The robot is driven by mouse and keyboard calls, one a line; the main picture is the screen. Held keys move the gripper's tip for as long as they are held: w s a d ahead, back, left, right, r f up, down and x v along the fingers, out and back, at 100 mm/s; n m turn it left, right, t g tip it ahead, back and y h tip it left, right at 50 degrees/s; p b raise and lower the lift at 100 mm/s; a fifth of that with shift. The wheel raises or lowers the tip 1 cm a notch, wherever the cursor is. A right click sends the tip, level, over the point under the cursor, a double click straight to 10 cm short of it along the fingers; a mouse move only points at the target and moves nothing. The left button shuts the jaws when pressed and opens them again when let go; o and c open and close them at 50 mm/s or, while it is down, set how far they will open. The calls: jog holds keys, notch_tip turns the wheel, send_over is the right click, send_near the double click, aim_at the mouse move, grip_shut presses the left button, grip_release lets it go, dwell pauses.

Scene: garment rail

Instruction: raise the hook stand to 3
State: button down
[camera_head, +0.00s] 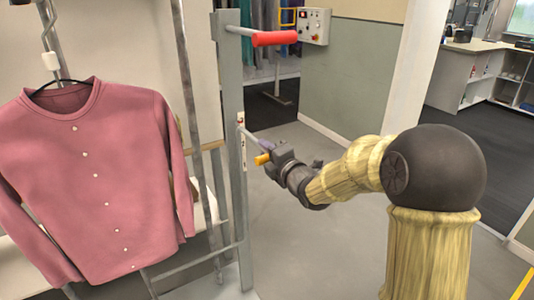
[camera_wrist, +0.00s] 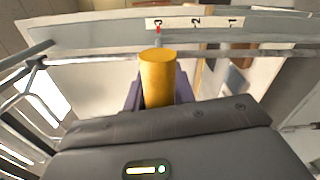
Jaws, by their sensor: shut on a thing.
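The grey post (camera_head: 231,85) of the hook stand is upright left of centre. Its white scale strip (camera_head: 242,145) also shows in the wrist view (camera_wrist: 197,22), marked 3, 2 and 1 from left to right. A small red pointer (camera_wrist: 158,31) is at the 3 mark. My gripper (camera_head: 267,152) is shut on the yellow handle (camera_wrist: 157,76), with a finger on each side of it. The handle's orange-yellow end (camera_head: 262,159) also shows in the head view, beside the post at the scale.
A pink shirt (camera_head: 110,175) hangs on a black hanger left of the post. A red-gripped bar (camera_head: 275,38) sticks out near the post's top. A control box (camera_head: 314,25) is on the wall behind. Grey floor (camera_head: 320,235) is clear right of the post.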

jog(key=c, duration=1.2)
grip_release()
jog(key=shift+r, duration=0.5)
jog(key=shift+f, duration=0.15)
jog(key=shift+f, duration=0.1)
jog(key=b+v, duration=0.1)
jog(key=v, duration=1.6)
jog(key=shift+s, duration=0.15)
jog(key=shift+d, duration=0.15)
